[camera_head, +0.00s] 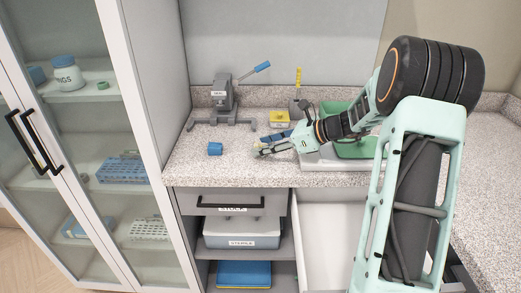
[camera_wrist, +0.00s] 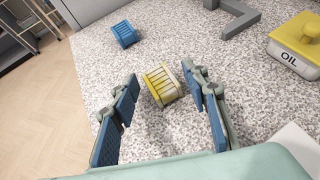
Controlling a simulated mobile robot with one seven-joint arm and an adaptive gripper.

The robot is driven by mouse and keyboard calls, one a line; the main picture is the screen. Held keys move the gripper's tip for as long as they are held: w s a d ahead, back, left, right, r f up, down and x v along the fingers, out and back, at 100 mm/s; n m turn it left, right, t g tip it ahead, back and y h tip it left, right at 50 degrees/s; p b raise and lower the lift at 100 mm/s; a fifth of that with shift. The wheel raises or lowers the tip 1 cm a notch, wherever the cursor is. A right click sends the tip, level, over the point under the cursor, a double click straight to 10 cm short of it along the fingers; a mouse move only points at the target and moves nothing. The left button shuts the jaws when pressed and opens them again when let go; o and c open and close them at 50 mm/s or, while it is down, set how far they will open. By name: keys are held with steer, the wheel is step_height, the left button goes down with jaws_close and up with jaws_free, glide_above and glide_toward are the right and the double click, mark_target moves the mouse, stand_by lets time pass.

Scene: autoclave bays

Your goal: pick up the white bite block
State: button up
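A small ribbed block (camera_wrist: 162,84), yellow with pale cream ribs, lies on the speckled counter in the wrist view. It sits between the tips of my gripper (camera_wrist: 161,80), with a gap to each finger. My gripper is open, its blue-padded fingers spread and nothing held. In the head view my gripper (camera_head: 266,148) is low over the counter, and its fingers largely hide that block. A similar blue ribbed block (camera_wrist: 124,34) lies farther off to the left; it also shows in the head view (camera_head: 215,148). I see no plainly white block.
A yellow-lidded container marked OIL (camera_wrist: 298,46) is at the right. A grey stand (camera_head: 224,103) with a blue lever stands behind. A green tray (camera_head: 352,147) is to the right, partly behind my arm. The counter's front edge is close, with an open drawer (camera_head: 322,235) below.

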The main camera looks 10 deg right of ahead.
steer(key=c, duration=0.7)
steer(key=shift+o, duration=0.2)
steer(key=shift+r, duration=0.15)
